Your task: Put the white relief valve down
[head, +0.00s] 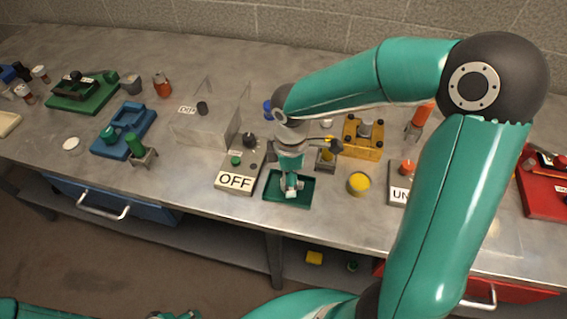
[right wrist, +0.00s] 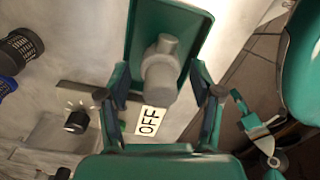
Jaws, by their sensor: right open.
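The white relief valve, light grey in this light, appears in the right wrist view (right wrist: 161,72) over the floor of a small dark green tray (right wrist: 184,20). The same tray (head: 272,200) is on the bench in the head view, where the pale valve (head: 291,184) shows beneath my right gripper (head: 291,177). In the right wrist view my right gripper (right wrist: 161,85) is open, with a finger on each side of the valve and gaps between. The valve's underside is hidden. My left gripper (right wrist: 262,135) is at the right edge of the wrist view, too partial to judge.
An OFF sign (head: 235,181) on a block stands just left of the tray. A yellow cup (head: 359,184) is to its right. A clear panelled box (head: 207,135) and a yellow block (head: 363,137) stand behind. The bench's front edge is close to the tray.

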